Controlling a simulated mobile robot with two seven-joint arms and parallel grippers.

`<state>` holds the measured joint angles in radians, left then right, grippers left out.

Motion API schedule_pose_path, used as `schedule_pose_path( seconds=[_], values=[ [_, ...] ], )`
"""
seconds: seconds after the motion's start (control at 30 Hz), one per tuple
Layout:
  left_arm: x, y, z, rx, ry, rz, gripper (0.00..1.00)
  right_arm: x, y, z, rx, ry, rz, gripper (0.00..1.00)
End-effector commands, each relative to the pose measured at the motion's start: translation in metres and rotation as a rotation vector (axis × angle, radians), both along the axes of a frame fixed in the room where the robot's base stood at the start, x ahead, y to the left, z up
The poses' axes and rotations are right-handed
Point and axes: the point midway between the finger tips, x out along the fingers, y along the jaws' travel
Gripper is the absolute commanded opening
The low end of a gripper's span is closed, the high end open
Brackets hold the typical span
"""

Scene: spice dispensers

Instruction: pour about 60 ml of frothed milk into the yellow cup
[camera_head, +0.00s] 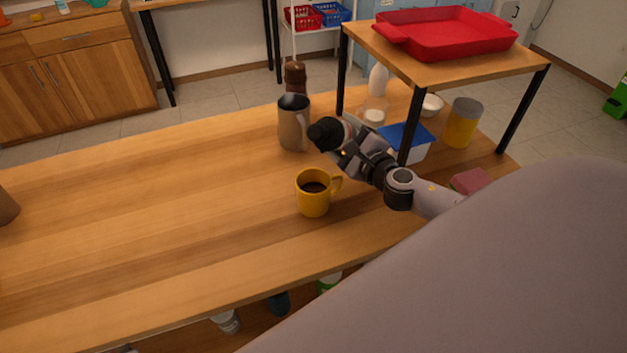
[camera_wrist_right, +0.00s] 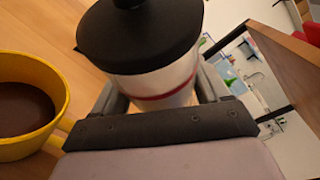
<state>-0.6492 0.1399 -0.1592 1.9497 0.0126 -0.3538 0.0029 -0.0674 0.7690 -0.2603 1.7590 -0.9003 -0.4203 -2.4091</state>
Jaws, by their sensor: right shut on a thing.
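The yellow cup (camera_head: 313,197) stands upright on the wooden table with dark liquid inside. It also shows at the left of the right wrist view (camera_wrist_right: 62,95). My right gripper (camera_head: 337,142) is beyond the cup, slightly right of it. It is shut on a pale container with a black knobbed lid and a red band (camera_wrist_right: 165,82). In the head view only the dark lid end shows clearly, so its tilt is hard to tell. A grey metal pitcher (camera_head: 291,128) stands just left of the gripper; its contents are not visible. My left gripper is not in view.
A brown bottle (camera_head: 295,76) stands behind the pitcher. A raised shelf at right holds a red tray (camera_head: 450,35); a blue-lidded box (camera_head: 408,142) and a yellow grey-lidded canister (camera_head: 462,123) are near its legs. The table's left and middle are mostly clear.

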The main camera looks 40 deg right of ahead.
Motion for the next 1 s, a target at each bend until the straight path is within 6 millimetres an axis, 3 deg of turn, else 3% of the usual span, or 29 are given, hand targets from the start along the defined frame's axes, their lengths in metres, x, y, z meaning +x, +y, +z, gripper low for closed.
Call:
schedule_pose_path(
  seconds=[1.0],
  values=[
    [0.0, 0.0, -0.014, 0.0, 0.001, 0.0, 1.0, 0.0, 0.0, -0.001, -0.06, -0.023, 0.0, 0.33]
  ],
)
